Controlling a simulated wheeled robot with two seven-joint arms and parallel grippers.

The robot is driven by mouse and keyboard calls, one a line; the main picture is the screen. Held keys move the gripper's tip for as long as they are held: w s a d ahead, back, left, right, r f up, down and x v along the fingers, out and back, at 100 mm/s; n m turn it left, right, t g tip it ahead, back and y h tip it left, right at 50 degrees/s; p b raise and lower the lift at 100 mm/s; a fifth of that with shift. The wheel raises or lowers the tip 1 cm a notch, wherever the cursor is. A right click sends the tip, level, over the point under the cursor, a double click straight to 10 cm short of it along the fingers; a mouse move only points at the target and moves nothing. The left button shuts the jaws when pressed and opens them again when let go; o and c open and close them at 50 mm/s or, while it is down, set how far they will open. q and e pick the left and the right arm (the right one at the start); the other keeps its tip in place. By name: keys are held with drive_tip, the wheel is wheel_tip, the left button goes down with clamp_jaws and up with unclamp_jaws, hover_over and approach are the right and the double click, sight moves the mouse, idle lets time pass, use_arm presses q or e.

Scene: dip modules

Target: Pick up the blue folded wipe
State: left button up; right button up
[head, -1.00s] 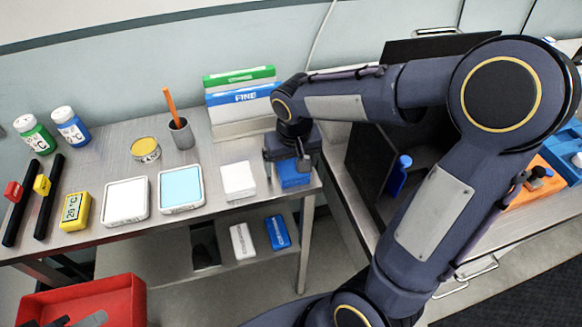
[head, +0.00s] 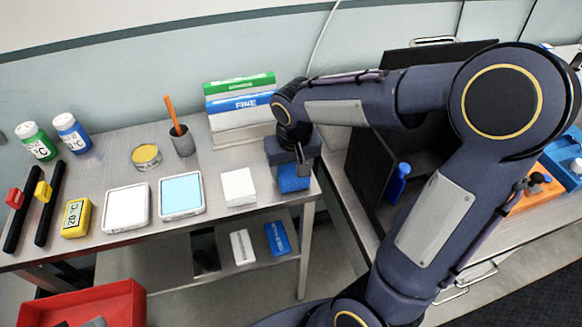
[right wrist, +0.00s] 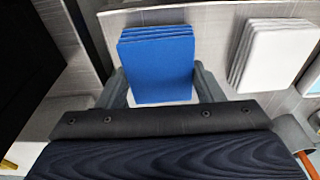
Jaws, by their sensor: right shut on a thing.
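The blue folded wipe (head: 291,179) is near the right end of the metal table, mostly under my right gripper in the head view. In the right wrist view the blue wipe (right wrist: 158,65) shows as a layered folded stack between the two fingers. My right gripper (head: 296,165) points down and is shut on the blue wipe; it also shows in the right wrist view (right wrist: 160,90). I cannot tell whether the wipe is clear of the table. My left gripper is not in view.
A white folded wipe (head: 238,187) lies just left of the blue one. A white tray (head: 126,208) and a light blue tray (head: 181,194) are further left. Boxes (head: 240,106) stand behind. A dark open cabinet (head: 375,165) is to the right.

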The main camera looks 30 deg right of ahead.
sight(290, 167)
wheel_tip(290, 167, up, 3)
drive_tip(key=shift+r, duration=0.15)
drive_tip(key=s+a+r, duration=0.2)
drive_tip(key=s+r, duration=0.7)
drive_tip(key=s, duration=0.4)
drive_tip(key=shift+s+a+r+b, duration=0.15)
drive_tip(key=shift+s+a+b, duration=0.25)
drive_tip(key=shift+b, duration=0.05)
